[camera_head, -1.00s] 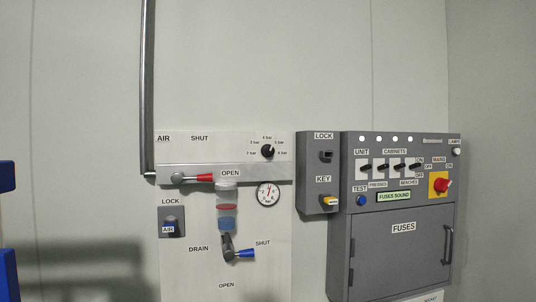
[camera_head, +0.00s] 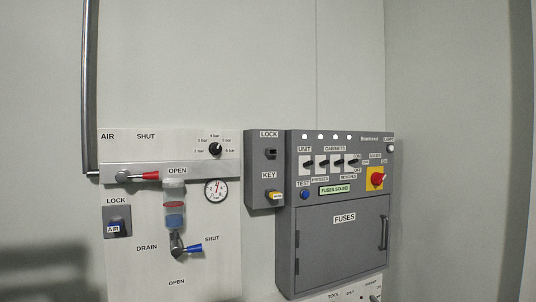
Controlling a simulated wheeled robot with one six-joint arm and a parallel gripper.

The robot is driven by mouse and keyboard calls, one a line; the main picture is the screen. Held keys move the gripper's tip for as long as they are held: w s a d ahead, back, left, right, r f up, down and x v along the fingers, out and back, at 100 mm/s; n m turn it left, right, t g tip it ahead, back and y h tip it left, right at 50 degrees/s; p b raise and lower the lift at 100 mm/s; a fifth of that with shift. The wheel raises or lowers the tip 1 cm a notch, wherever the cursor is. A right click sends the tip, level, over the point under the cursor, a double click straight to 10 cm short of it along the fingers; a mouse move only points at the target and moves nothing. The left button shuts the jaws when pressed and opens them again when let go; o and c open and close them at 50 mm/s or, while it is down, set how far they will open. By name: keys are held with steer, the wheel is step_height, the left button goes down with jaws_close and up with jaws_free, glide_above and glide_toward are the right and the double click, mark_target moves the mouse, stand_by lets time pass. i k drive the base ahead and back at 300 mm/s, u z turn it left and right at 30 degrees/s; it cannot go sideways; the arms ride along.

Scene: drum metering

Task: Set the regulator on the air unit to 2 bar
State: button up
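The air unit is a pale panel (camera_head: 120,270) on the wall at the left of the view, marked AIR. Its regulator is a small black knob (camera_head: 215,149) at the upper right of the panel, with bar marks around it; where its pointer stands is too small to tell. A round white gauge (camera_head: 216,191) sits below the knob; its reading is too small to be sure of. A red-handled valve lever (camera_head: 145,176) lies level, pointing right towards the OPEN label. A blue-handled drain lever (camera_head: 190,249) points right, near SHUT. My gripper is not in view.
A grey lock and key box (camera_head: 264,225) stands just right of the panel. Beside it is a grey fuse cabinet (camera_head: 340,245) with switches and a red knob (camera_head: 377,180) on yellow. A vertical pipe (camera_head: 90,80) runs at the left. The wall above is bare.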

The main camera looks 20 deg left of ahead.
mark_target(216, 149)
steer(key=k, duration=0.15)
steer(key=u, duration=0.1)
steer(key=i, duration=0.85)
steer(key=u, duration=1)
